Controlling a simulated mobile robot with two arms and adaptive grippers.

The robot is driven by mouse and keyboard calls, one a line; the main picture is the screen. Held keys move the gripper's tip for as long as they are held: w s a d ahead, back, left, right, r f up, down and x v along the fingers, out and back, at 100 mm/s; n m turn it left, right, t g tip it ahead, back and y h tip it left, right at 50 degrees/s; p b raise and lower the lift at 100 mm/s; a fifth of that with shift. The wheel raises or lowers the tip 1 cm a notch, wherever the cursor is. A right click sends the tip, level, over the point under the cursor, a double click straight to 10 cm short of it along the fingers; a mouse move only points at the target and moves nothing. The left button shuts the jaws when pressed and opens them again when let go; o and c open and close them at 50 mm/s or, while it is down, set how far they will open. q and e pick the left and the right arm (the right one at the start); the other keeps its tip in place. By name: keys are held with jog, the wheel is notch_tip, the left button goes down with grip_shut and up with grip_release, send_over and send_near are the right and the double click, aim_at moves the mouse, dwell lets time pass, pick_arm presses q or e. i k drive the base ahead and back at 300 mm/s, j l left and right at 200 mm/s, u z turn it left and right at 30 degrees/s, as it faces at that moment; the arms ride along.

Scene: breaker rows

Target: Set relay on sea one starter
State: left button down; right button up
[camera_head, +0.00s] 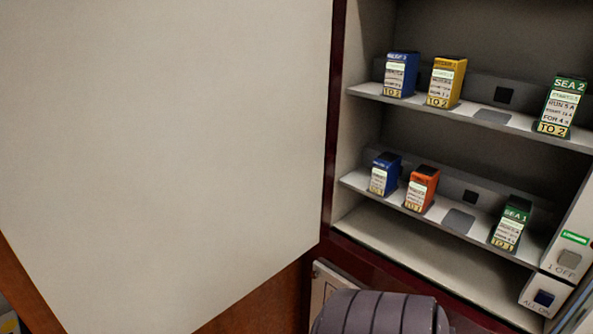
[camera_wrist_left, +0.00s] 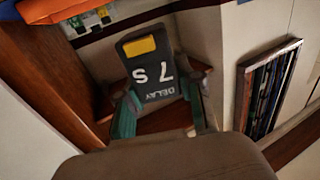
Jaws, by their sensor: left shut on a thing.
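In the left wrist view, my left gripper (camera_wrist_left: 160,93) is shut on a dark grey relay block (camera_wrist_left: 150,52). The block has a yellow patch and white lettering, "DELAY 7 S", upside down in the picture. A greenish finger shows on either side of it. In the head view, the green SEA 1 starter (camera_head: 511,222) stands at the right end of the lower shelf of a cabinet. The relay, my left gripper's fingers and my right gripper are not visible in the head view.
The lower shelf (camera_head: 420,225) also holds a blue and an orange unit (camera_head: 421,188), with a bare grey pad (camera_head: 459,219) before SEA 1. The upper shelf holds blue, yellow and green SEA 2 (camera_head: 562,105) units. Switches (camera_head: 543,298) sit at right. A large pale panel (camera_head: 160,130) fills the left.

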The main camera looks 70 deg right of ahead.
aim_at(520, 202)
jog(key=k+l+z, duration=0.1)
jog(key=z, duration=0.35)
jog(key=k+l+z, duration=0.2)
jog(key=z, duration=2.95)
jog(key=l, duration=0.1)
